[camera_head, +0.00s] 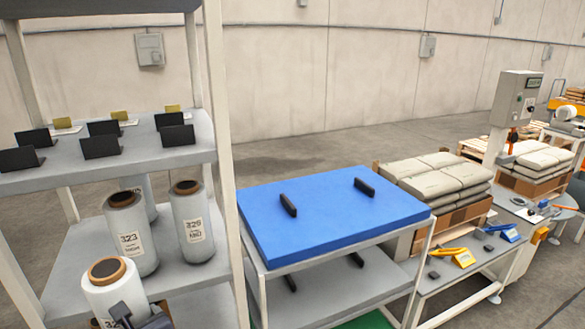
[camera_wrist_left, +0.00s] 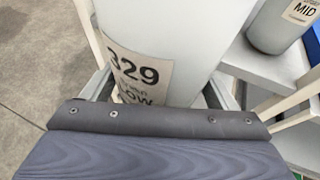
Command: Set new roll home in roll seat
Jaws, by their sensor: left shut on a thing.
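A white roll (camera_head: 108,296) with a brown core stands upright at the bottom left of the head view. In the left wrist view this roll (camera_wrist_left: 185,50) fills the middle, and its label reads 329 and LOW. My left gripper (camera_head: 124,316) is shut on its side. The roll's base is hidden, so I cannot tell whether it touches a shelf. Two other labelled rolls, 323 (camera_head: 131,240) and 325 (camera_head: 193,228), stand on the rack behind it, with another partly hidden. I cannot identify the roll seat. My right gripper is not in view.
The rack's upper shelf (camera_head: 60,178) holds black and yellow holders, and its post (camera_head: 218,150) stands right of the rolls. A blue-topped stand (camera_head: 330,225) with two black blocks is to the right. Sacks (camera_head: 435,180) and a tool bench (camera_head: 480,265) lie farther right.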

